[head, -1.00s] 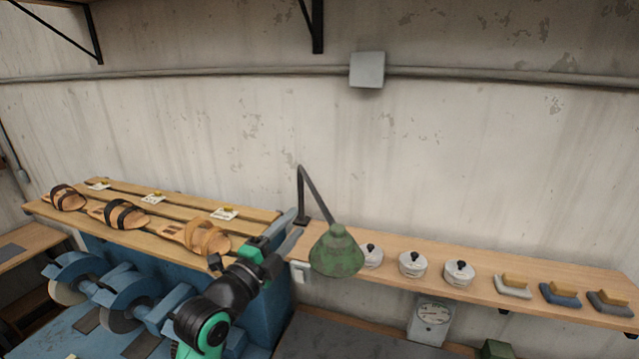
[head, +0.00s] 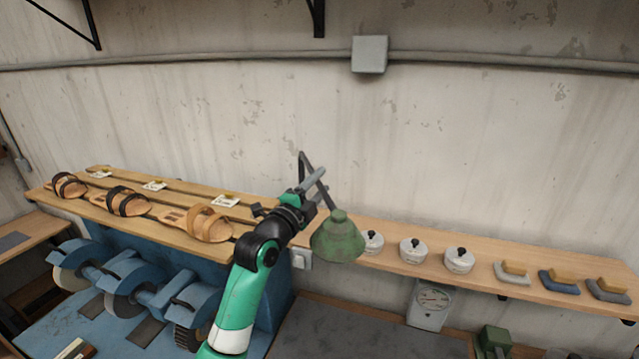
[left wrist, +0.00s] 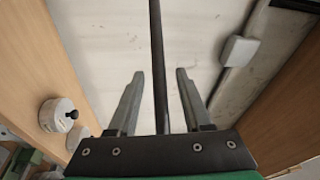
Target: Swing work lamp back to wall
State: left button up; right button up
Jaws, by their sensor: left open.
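The green work lamp (head: 337,238) hangs its cone shade over the wall shelf, right of my left arm. Its dark bent arm rises behind my left gripper and comes down to the shade. My left gripper (head: 314,182) is open at the lamp's arm, above and left of the shade. In the left wrist view the dark lamp rod (left wrist: 157,60) runs between the two spread fingers of the left gripper (left wrist: 157,85), with a gap on each side. The lamp's base is hidden behind my arm. My right gripper is not in view.
The wall shelf (head: 560,250) holds white lidded pots (head: 413,251) and sponge-topped blocks (head: 559,281). A slatted rack (head: 150,203) with sandals is at left, above blue grinding machines (head: 130,282). The wall carries a pipe and a grey box (head: 369,54).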

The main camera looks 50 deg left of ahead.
pick_arm(q)
grip_shut()
dwell(1.4)
